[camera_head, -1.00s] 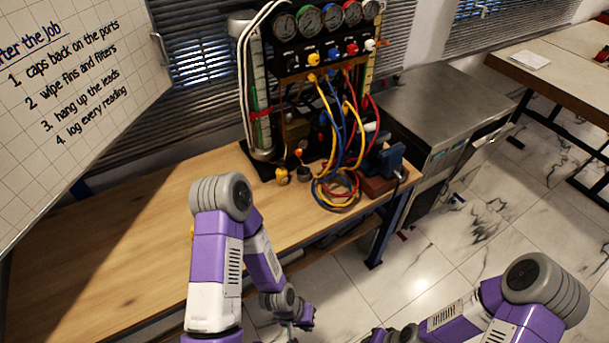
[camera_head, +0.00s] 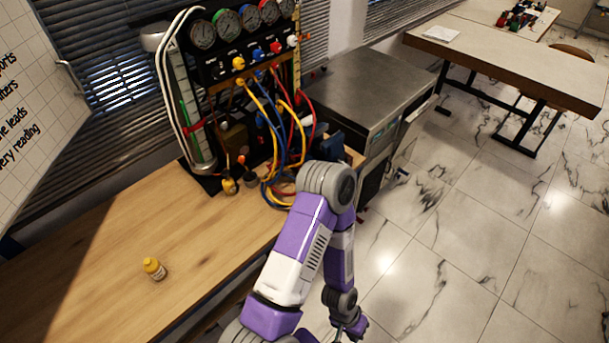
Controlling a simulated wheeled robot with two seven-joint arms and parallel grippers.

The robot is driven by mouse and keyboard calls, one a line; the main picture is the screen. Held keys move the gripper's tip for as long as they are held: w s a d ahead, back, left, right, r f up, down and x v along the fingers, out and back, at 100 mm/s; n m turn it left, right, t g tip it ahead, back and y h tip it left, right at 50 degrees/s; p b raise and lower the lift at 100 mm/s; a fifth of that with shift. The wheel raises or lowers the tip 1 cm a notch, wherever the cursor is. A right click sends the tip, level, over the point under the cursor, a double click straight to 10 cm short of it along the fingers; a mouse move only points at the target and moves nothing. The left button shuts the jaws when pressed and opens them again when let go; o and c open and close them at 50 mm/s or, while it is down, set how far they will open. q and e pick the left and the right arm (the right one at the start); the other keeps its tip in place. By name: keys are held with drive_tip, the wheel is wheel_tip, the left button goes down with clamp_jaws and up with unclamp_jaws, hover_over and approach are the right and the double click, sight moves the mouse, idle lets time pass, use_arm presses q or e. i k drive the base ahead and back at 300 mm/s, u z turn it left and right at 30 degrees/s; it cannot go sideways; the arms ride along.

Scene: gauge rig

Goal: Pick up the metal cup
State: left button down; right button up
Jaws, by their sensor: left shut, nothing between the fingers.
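I cannot pick out a metal cup for certain. A small dark grey round piece (camera_head: 249,180) stands on the bench by the foot of the gauge rig, too small to identify. My left arm rises from the bottom of the head view and bends down at its elbow. My left gripper (camera_head: 352,328) is at the bottom edge, low over the floor in front of the bench, shut and empty. It is well apart from the things on the bench. My right gripper is not in view.
The gauge rig (camera_head: 228,75) with coloured hoses (camera_head: 283,150) stands at the bench's back. A steel cabinet (camera_head: 365,85) stands right of the rig. Tiled floor is open at right.

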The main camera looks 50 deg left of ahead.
sight(249, 178)
drive_tip(key=z, duration=0.15)
drive_tip(key=i, duration=2.5)
drive_tip(key=u, duration=3.85)
